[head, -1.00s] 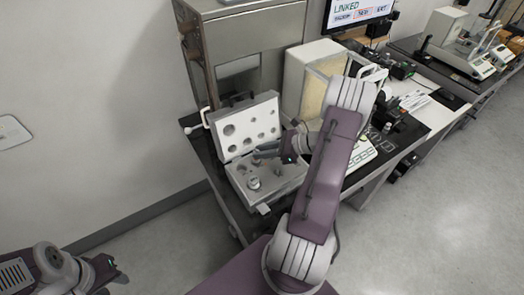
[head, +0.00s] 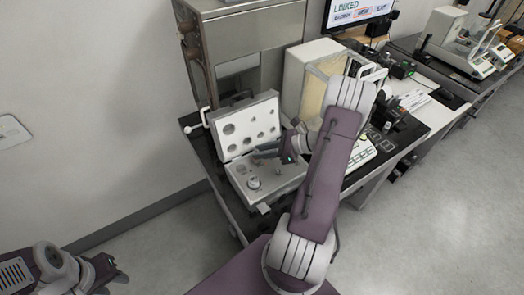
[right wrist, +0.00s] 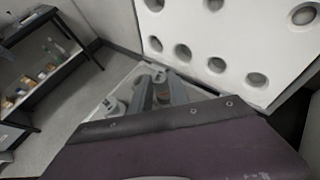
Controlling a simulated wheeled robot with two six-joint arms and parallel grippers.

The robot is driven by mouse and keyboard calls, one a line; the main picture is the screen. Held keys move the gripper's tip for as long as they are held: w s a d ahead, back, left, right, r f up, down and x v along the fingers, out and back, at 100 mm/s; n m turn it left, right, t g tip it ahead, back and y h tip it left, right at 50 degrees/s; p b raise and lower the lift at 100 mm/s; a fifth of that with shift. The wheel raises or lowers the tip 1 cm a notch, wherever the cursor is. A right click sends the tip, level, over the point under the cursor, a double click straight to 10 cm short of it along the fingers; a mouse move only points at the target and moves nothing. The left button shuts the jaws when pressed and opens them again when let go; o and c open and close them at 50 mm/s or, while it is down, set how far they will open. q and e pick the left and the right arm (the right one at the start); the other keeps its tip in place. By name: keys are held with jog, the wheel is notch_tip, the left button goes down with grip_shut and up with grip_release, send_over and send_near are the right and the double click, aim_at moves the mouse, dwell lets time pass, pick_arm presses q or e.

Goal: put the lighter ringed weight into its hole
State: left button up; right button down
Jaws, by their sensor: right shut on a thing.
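An open weight case (head: 297,180) lies on the dark table in the head view. Its white lid stands raised at the back, with round hollows in it. A metal weight (head: 253,183) stands in the front left of the grey base; a weight also shows in the right wrist view (right wrist: 113,106). My right gripper (head: 260,155) is over the back of the base, close to the lid. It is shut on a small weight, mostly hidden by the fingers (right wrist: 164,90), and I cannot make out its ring. My left gripper (head: 116,275) is far off at lower left, away from the case.
A steel cabinet (head: 250,40) stands behind the case. A white box-shaped instrument (head: 300,75) is to its right, beyond my right arm. The raised lid (right wrist: 215,30) is close to my right gripper.

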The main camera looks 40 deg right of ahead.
jog(key=shift+f+b, duration=0.85)
jog(key=shift+f, duration=0.5)
jog(key=c, duration=1.2)
grip_release()
jog(key=shift+o, duration=0.2)
jog(key=v, duration=0.9)
